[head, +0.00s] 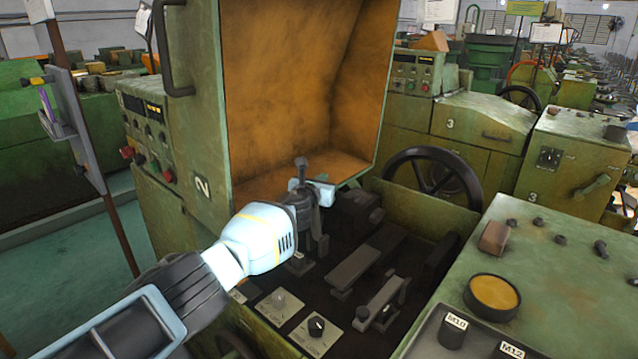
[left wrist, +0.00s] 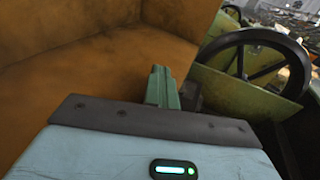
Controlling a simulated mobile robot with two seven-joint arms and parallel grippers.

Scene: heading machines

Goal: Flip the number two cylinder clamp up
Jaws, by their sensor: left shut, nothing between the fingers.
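My left gripper (head: 322,191) is shut and empty, above the dark bay of the green machine marked 2 (head: 201,187). In the left wrist view a narrow greenish pair of shut fingers (left wrist: 163,87) shows beyond the pale blue gripper body. A dark upright lever with a rounded top (head: 301,166) shows right at the gripper; I cannot tell if they touch, or if it is the cylinder clamp. A dark flat bar (head: 366,258) and a grey bar (head: 382,304) lie low in the bay. My gripper and wrist hide part of the bay. My right gripper is not in view.
The open orange-lined hood (head: 290,85) stands behind the gripper. A black handwheel (head: 432,182) is to the right. A green panel with a yellow button (head: 493,294) fills the right front. Knobs on plates (head: 316,328) sit below the arm.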

